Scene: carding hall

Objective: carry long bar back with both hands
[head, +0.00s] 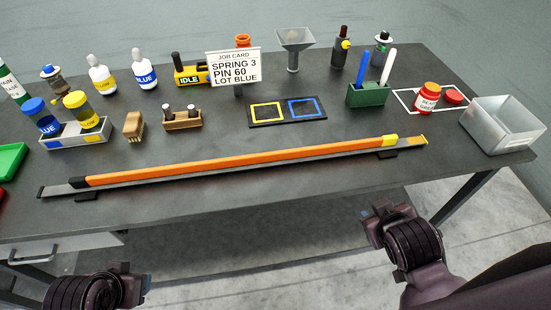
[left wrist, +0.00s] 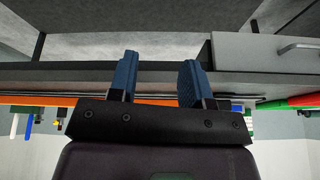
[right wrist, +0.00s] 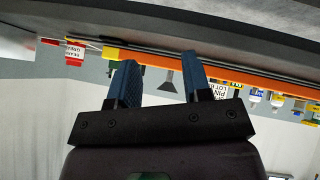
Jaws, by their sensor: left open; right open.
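My right gripper (head: 372,222) is open and empty in front of the table's right part, apart from the bar. The bar also shows in the right wrist view (right wrist: 150,58).
Behind the bar stand a bottle caddy (head: 75,138), a wooden block (head: 182,121), a job card (head: 235,66), a mat with yellow and blue squares (head: 287,111) and a green pen holder (head: 367,96). A grey bin (head: 503,125) is at the right edge.

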